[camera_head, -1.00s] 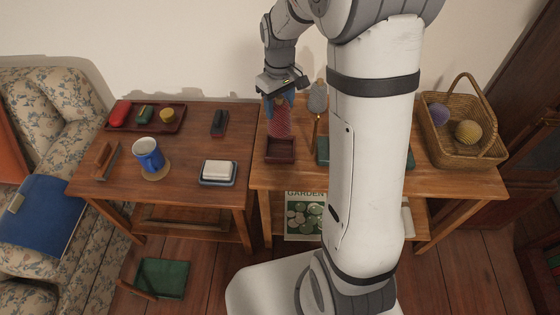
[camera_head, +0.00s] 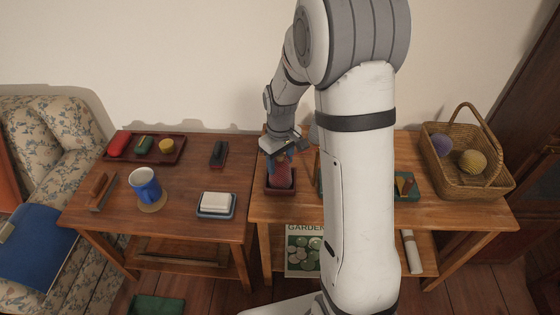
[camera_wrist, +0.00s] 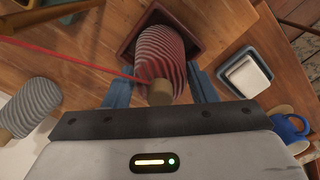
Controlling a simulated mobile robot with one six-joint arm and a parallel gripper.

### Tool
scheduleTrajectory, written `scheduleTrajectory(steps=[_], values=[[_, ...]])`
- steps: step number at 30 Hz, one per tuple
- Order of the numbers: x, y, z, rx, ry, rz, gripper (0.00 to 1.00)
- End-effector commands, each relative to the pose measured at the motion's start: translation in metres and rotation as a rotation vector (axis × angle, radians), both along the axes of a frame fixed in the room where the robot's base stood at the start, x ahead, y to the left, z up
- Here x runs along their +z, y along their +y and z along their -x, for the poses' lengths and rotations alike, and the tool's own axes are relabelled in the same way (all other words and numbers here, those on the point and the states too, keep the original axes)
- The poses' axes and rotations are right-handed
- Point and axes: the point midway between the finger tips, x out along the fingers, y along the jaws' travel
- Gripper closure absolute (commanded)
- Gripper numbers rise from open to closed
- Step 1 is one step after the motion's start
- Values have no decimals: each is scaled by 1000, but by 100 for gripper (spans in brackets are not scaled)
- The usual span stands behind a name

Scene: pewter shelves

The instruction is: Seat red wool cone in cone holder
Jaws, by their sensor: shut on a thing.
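The red wool cone (camera_head: 281,171) is upright or nearly so, with its lower part inside the opening of the dark red square cone holder (camera_head: 280,191) on the right-hand table. I cannot tell whether it touches the holder's floor. My gripper (camera_head: 278,153) is above the holder, its blue fingers shut on the cone's upper end. In the wrist view the ribbed cone (camera_wrist: 163,52) lies between the fingers (camera_wrist: 160,88), its brown tip towards me and its far end within the holder's walls (camera_wrist: 129,50). A red strand runs left from the cone.
A grey wool cone (camera_wrist: 32,103) is close by in the wrist view. A white block in a blue dish (camera_head: 215,205), a blue mug (camera_head: 146,186) and a dark red tray (camera_head: 172,158) are left. A wicker basket (camera_head: 490,190) of yarn balls stands right.

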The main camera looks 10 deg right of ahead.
Motion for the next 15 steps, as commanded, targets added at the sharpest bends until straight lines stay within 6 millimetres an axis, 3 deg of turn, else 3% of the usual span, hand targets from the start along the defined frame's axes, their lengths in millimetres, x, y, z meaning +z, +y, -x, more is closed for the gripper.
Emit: scheduleTrajectory(steps=[6,7,15], values=[[-3,0,0,-1,0,0,91],[-2,0,0,-1,0,0,47],[-2,-1,0,-1,0,0,26]])
